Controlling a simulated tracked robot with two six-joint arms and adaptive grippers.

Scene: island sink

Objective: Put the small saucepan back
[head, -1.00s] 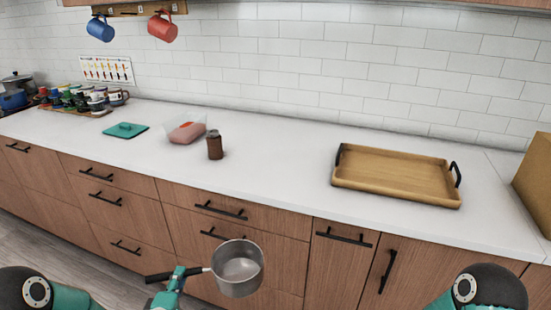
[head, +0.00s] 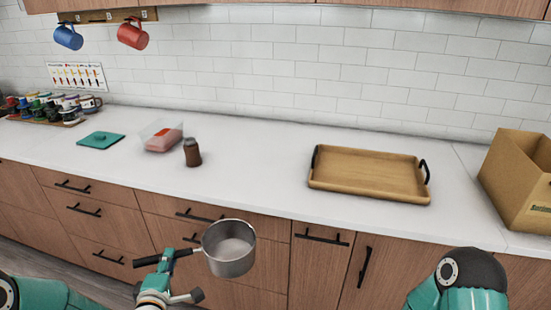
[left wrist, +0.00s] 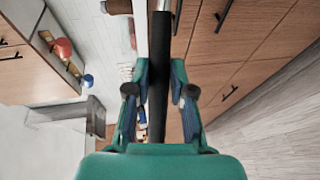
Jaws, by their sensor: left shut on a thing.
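The small saucepan (head: 230,248) is grey metal with a black handle. It is held roughly level in front of the wooden drawer fronts, below the counter's front edge. My left gripper (head: 168,257) is shut on the saucepan's handle. In the left wrist view the black handle (left wrist: 158,85) runs between the two fingers of the left gripper (left wrist: 159,95); the pan's bowl is not clear there. My right arm shows at the lower right of the head view, but its gripper is out of view.
On the white counter (head: 260,160) are a wooden tray (head: 365,176), a brown jar (head: 192,153), a clear food container (head: 161,135), a teal lid (head: 100,140) and a cardboard box (head: 520,180). Mugs hang from a rack (head: 105,16). Counter between jar and tray is clear.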

